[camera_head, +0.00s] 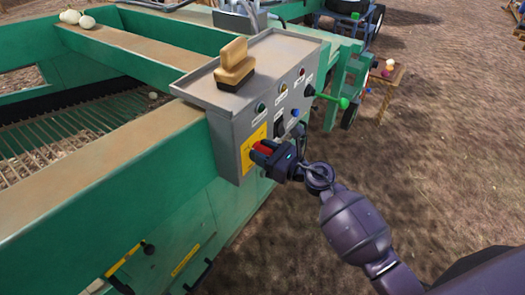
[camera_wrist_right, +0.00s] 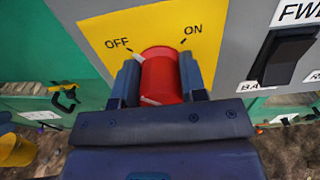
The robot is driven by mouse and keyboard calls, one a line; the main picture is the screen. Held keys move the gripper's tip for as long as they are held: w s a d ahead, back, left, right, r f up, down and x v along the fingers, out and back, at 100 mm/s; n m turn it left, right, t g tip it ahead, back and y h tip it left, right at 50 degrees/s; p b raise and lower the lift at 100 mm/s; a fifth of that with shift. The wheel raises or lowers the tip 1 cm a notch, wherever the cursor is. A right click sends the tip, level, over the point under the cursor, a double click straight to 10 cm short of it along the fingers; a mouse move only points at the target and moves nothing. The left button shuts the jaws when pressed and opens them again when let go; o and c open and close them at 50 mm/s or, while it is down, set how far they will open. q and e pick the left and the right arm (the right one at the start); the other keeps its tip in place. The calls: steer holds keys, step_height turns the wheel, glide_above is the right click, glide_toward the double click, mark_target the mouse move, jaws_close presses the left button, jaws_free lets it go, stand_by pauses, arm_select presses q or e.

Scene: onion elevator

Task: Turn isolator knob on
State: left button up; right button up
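The red isolator knob (camera_wrist_right: 161,75) sits on a yellow plate (camera_wrist_right: 105,32) marked OFF at the left and ON at the right. In the head view, the knob (camera_head: 265,146) is on the front of the grey control box (camera_head: 228,140), partly hidden by my gripper. My right gripper (camera_head: 272,153) reaches it from the lower right. In the right wrist view, its fingers (camera_wrist_right: 160,82) lie close against both sides of the knob, shut on it. My left gripper is out of view.
A black rocker switch (camera_wrist_right: 284,55) marked FWD is right of the yellow plate. Small buttons and a green-tipped lever (camera_head: 343,102) are on or beside the box. A wooden-handled brush (camera_head: 236,66) lies on top. Green machine beams (camera_head: 110,210) stand left; bare ground (camera_head: 440,150) is right.

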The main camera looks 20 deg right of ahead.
steer(key=shift+c, duration=1.3)
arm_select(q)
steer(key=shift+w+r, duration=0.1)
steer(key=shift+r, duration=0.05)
